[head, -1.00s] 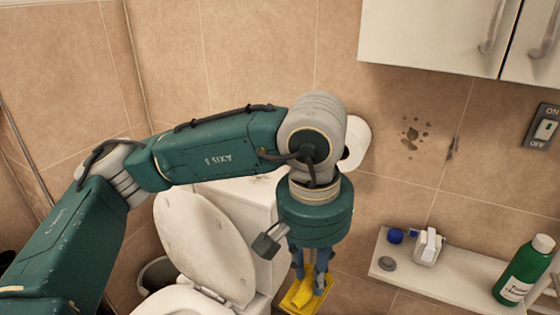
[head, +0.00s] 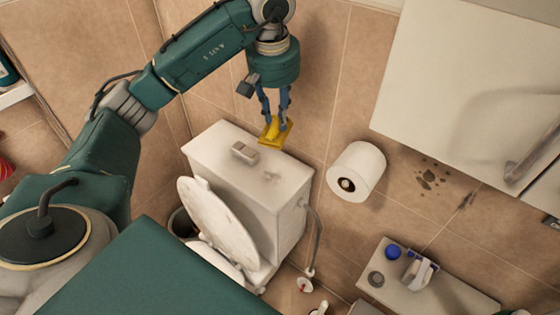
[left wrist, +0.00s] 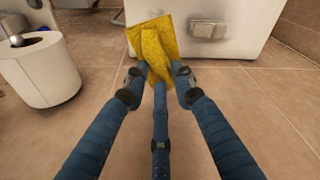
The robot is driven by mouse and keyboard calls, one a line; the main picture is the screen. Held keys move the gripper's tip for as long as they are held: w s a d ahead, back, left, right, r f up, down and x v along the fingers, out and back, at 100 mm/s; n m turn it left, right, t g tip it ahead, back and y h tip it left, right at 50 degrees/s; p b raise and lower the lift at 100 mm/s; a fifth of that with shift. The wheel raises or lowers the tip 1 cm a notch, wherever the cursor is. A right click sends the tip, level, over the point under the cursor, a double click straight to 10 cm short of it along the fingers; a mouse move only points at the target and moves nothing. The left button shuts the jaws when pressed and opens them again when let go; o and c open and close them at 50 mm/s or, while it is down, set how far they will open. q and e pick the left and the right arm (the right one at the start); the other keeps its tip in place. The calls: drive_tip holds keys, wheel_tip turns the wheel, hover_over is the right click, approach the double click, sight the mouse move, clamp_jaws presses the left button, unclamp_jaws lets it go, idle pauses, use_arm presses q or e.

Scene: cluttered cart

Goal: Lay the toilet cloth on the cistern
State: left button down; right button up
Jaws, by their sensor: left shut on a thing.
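The yellow toilet cloth (head: 272,134) hangs from my left gripper (head: 274,116), whose blue fingers are shut on it. In the head view the cloth appears at the back edge of the white cistern (head: 215,147); whether it touches the lid I cannot tell. In the left wrist view the cloth (left wrist: 152,42) is pinched between the fingertips (left wrist: 158,75) and spreads out ahead of them, with the cistern (left wrist: 255,22) beyond. My right gripper is not in view.
A flush button (head: 244,152) stands up from the lid. The toilet seat lid (head: 215,222) is raised in front of the cistern. A toilet roll (head: 356,172) is on the wall to its right. A shelf (head: 435,290) with small items is at lower right; a cabinet (head: 465,90) hangs above.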

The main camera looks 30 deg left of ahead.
sight(274, 127)
use_arm(q)
wheel_tip(274, 127, down, 17)
drive_tip(key=p, duration=0.2)
drive_tip(key=shift+r+p, duration=0.2)
drive_tip(key=shift+p, duration=0.15)
drive_tip(key=shift+f, duration=0.1)
drive_tip(key=c, duration=1.3)
unclamp_jaws()
drive_tip(key=shift+r, duration=0.5)
drive_tip(key=r+b, duration=0.1)
drive_tip(key=r, duration=0.2)
drive_tip(key=s+r+b, duration=0.1)
drive_tip(key=r, duration=0.3)
drive_tip(key=s+r, duration=0.1)
drive_tip(key=r, duration=0.3)
drive_tip(key=shift+d+r+b, duration=0.1)
drive_tip(key=shift+d+b, duration=0.15)
drive_tip(key=shift+b, duration=0.15)
